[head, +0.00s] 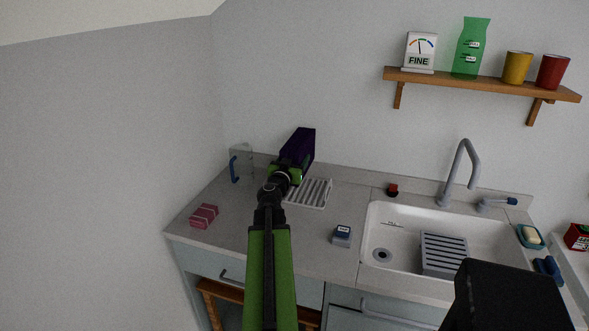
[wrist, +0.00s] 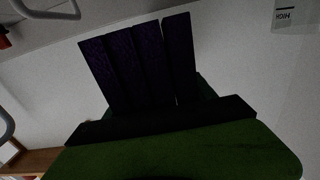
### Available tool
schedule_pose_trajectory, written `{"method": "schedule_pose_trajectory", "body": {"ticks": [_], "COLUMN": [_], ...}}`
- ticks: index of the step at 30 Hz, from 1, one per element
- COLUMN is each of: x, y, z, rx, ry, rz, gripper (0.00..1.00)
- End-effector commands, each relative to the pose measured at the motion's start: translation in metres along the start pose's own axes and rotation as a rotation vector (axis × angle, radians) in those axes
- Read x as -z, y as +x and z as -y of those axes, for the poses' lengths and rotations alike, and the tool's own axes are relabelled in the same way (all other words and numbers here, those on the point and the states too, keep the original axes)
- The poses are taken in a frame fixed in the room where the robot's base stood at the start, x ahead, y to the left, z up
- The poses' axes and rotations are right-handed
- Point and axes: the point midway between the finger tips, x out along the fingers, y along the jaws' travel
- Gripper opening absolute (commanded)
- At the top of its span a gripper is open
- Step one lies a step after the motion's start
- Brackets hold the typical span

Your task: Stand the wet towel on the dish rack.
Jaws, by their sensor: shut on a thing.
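The wet towel, a dark purple folded block (head: 299,147), is upright at the end of my arm in the head view. My gripper (head: 284,173) is shut on its lower part. In the wrist view the towel (wrist: 140,62) fills the middle as dark purple upright panels. A white slatted rack (head: 309,193), which looks like the dish rack, lies on the counter just below and right of my gripper. My gripper and arm cover its left side. I cannot tell whether the towel touches the rack.
A clear jug with a blue handle (head: 235,168) stands close left of my gripper. A pink bundle (head: 204,215) and a small grey-blue box (head: 342,236) sit on the counter (head: 225,220). The sink (head: 400,216) at right holds a grey slatted rack (head: 444,255).

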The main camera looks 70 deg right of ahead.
Motion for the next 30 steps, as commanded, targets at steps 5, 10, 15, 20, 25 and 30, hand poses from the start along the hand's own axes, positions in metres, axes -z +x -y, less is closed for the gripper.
{"method": "schedule_pose_trajectory", "body": {"ticks": [5,10,15,20,25,30], "x": [-0.001,-0.012,-0.033,-0.055,-0.069,-0.068], "y": [-0.001,-0.001,-0.001,-0.001,-0.001,-0.001], "z": [0.003,0.003,0.003,0.003,0.003,0.003], "rx": [0.009,0.008,0.008,0.008,0.008,0.008], "ry": [0.0,0.0,0.0,0.0,0.0,0.0], "rz": [0.0,0.0,0.0,0.0,0.0,0.0], "gripper": [0.03,0.03,0.03,0.03,0.03,0.03]}}
